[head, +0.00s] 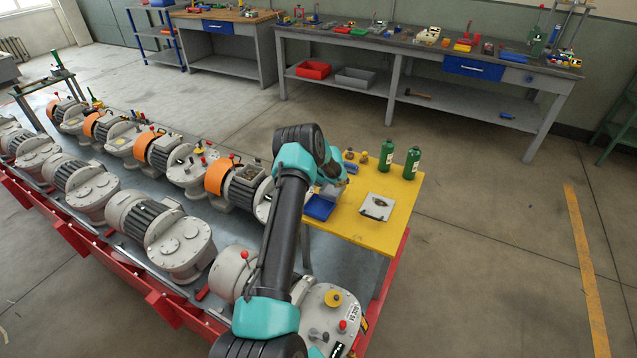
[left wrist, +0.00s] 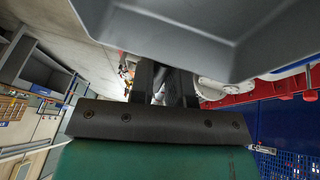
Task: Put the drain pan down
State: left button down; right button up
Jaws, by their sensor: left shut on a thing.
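The drain pan is a grey, shallow-walled pan (left wrist: 200,30) that fills the top of the left wrist view. My left gripper (left wrist: 160,85) is shut on it, with the dark fingers reaching under its near side. In the head view the left gripper (head: 335,183) is over the yellow table, mostly hidden behind my own wrist. A small grey-blue part of the pan (head: 331,192) seems to show there, just above a blue tray (head: 319,208). I cannot tell whether the pan touches anything below. My right gripper is not in view.
The yellow table (head: 372,235) holds two green bottles (head: 387,154) (head: 411,163) at the back and a white plate-like item (head: 376,207) at the right. Its front right is bare. Several motor-gearbox units (head: 167,237) stand on the bench at left.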

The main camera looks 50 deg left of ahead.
aim_at(326, 182)
pick_arm(q)
jog(key=shift+w+a+f, duration=0.15)
jog(key=shift+w+a, duration=0.9)
jog(key=shift+a, duration=0.25)
jog(key=shift+w+a, duration=0.1)
jog(key=shift+a, duration=0.05)
jog(key=shift+f, duration=1.75)
jog(key=shift+f, duration=0.15)
jog(key=c, duration=1.1)
grip_release()
jog(key=shift+v, duration=0.9)
jog(key=v, duration=1)
jog(key=shift+r, duration=0.25)
